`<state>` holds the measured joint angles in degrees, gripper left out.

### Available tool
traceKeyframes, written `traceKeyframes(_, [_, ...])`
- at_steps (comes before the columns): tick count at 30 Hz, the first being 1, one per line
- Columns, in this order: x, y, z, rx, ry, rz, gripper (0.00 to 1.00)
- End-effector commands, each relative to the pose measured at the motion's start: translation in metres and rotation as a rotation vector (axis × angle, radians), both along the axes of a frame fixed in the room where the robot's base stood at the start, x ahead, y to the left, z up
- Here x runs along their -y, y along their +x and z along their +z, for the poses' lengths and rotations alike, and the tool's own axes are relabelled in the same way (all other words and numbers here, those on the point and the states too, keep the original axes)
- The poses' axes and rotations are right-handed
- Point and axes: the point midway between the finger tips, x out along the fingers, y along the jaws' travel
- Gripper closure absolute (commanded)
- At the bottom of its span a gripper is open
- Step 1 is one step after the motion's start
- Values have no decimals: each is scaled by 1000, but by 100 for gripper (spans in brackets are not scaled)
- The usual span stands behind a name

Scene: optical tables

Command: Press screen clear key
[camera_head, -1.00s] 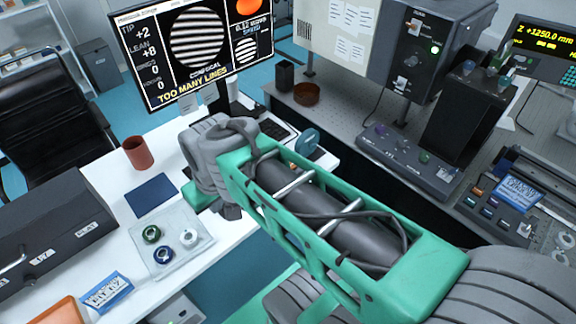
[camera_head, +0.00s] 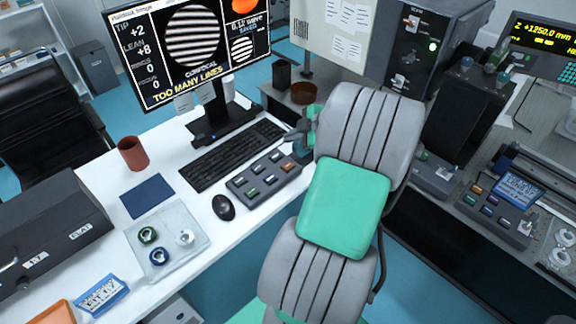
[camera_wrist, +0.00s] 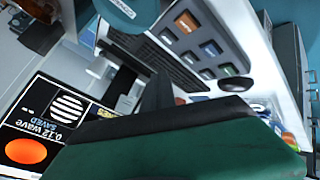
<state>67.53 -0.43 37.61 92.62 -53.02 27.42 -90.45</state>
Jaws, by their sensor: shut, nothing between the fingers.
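A dark key box (camera_head: 264,178) with two rows of small coloured keys lies on the white desk, right of the mouse. It also shows in the wrist view (camera_wrist: 204,47), with orange, blue and green keys clear. Key labels are too small to read, so I cannot tell which one is clear. The monitor (camera_head: 190,50) shows striped fringes and "TOO MANY LINES"; its picture also shows in the wrist view (camera_wrist: 50,125). My gripper (camera_head: 297,134) is shut and empty, above and behind the box's far right end, partly hidden by my arm. It appears apart from the keys.
A keyboard (camera_head: 232,155) and mouse (camera_head: 223,207) lie beside the box. A blue round object (camera_wrist: 118,12) is close in the wrist view. A red-brown cup (camera_head: 132,153) and a clear tray (camera_head: 185,250) stand on the desk. Another key box (camera_head: 490,212) sits on the right bench.

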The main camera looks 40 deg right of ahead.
Motion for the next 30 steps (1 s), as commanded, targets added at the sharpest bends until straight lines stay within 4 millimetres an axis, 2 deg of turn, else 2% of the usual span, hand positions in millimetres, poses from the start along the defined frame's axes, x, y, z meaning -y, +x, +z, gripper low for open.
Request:
traceKeyframes(8, [-1,0,-14,-1,2,-2,100])
traceKeyframes(21, [0,0,-81,-2,0,-1,100])
traceKeyframes(25, [0,0,-89,-2,0,-1,100])
traceKeyframes(30, [0,0,-88,-2,0,-1,100])
